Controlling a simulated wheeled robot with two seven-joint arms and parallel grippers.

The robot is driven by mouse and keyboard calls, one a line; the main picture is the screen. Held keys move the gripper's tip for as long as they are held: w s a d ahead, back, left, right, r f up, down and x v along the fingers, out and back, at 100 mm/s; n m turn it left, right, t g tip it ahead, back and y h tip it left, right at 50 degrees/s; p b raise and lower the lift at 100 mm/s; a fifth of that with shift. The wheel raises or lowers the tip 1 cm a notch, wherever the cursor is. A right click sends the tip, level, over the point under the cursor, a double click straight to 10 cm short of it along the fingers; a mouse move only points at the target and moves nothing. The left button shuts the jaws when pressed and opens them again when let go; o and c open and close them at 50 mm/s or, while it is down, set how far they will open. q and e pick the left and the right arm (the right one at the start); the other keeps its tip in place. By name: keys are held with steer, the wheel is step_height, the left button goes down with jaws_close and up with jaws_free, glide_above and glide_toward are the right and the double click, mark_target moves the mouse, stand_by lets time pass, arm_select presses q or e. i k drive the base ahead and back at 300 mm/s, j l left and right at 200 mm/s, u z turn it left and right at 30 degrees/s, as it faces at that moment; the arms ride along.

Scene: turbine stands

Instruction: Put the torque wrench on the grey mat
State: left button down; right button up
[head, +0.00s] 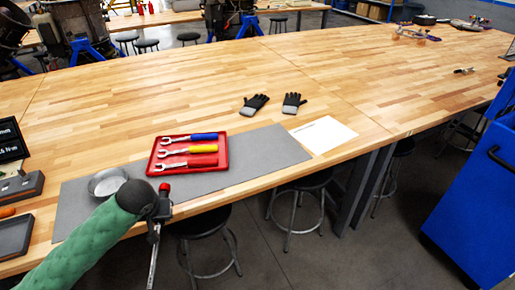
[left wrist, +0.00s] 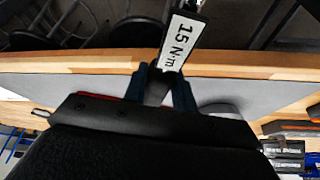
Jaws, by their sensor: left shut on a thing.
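The torque wrench (head: 153,262) is a dark, slim tool in my left gripper (head: 162,210). Its lower end reaches past the table's front edge, over the floor. In the left wrist view its white "15 N·m" label (left wrist: 178,45) stands out between the fingers of the left gripper (left wrist: 166,88), which are shut on it. The grey mat (head: 265,152) lies along the table's front edge; my left gripper is at its near side, and my green-sleeved arm hides part of it. The mat also shows in the left wrist view (left wrist: 60,85). My right gripper is not in view.
On the mat are a red tray (head: 221,183) holding wrenches with blue, yellow and red handles, and a metal bowl (head: 108,182) left of it. The mat's right end is bare. White paper (head: 323,135) and gloves (head: 254,104) lie beyond. Stools (head: 297,205) stand below the edge.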

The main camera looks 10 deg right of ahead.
mark_target(268, 136)
steer(key=i+l+z, duration=0.1)
steer(key=l, duration=0.4)
steer(key=i+l+z, duration=0.1)
steer(key=i+l, duration=0.2)
steer(key=l, duration=0.2)
steer(key=i+l+z, duration=0.1)
steer(key=i+l, duration=0.15)
steer(key=l, duration=0.25)
steer(key=i+l+z, duration=0.1)
steer(key=i+l, duration=0.15)
steer(key=l, duration=0.2)
steer(key=i+l+z, duration=0.1)
steer(key=i+l, duration=0.15)
steer(key=l, duration=0.2)
